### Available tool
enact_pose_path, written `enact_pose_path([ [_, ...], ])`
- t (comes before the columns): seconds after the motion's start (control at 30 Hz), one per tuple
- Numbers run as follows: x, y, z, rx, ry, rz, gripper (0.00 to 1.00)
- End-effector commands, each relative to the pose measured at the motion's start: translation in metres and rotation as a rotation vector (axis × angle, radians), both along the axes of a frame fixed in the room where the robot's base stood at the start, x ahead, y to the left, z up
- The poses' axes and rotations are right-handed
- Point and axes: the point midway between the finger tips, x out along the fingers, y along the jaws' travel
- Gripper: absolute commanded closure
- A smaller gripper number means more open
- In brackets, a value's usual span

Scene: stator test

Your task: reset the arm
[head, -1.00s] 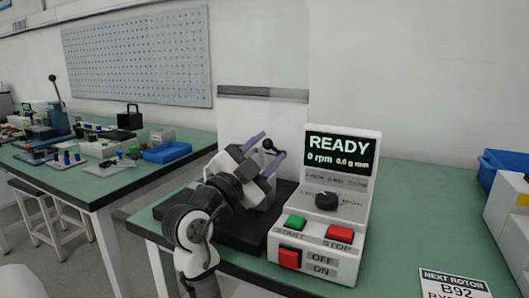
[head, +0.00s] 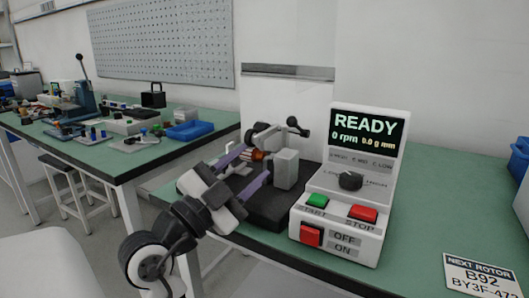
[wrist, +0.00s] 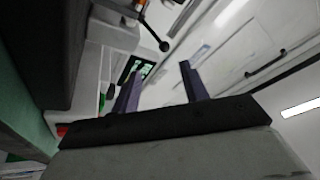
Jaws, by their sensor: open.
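My gripper (head: 257,160) is open at the left edge of the near bench, with its two purple fingers apart and pointing up and to the right. In the head view its fingers overlap the machine on the black base plate (head: 283,212); I cannot tell whether they touch it. A copper-coloured part (head: 258,155) shows just beyond the fingers, partly hidden. In the wrist view the fingers (wrist: 160,76) are spread, with nothing seen held between them. A dark ball-ended lever (wrist: 163,45) shows above them.
The white control box (head: 342,215) stands right of the base plate, its screen reading READY, 0 rpm. A sign (head: 482,278) lies at front right and a blue bin (head: 519,160) stands at the right edge. The green bench top (head: 437,200) between is clear. Another bench (head: 120,155) holds several items.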

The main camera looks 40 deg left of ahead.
Motion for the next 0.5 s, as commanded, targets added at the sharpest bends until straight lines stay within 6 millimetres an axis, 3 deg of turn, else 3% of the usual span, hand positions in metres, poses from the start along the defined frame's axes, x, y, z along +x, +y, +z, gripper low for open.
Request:
enact_pose_path([
  [0.17, -0.0123, -0.0005, -0.0044, 0.001, 0.0, 0.0, 0.55],
  [0.5, -0.0133, -0.0004, -0.0047, 0.001, 0.0, 0.0, 0.55],
])
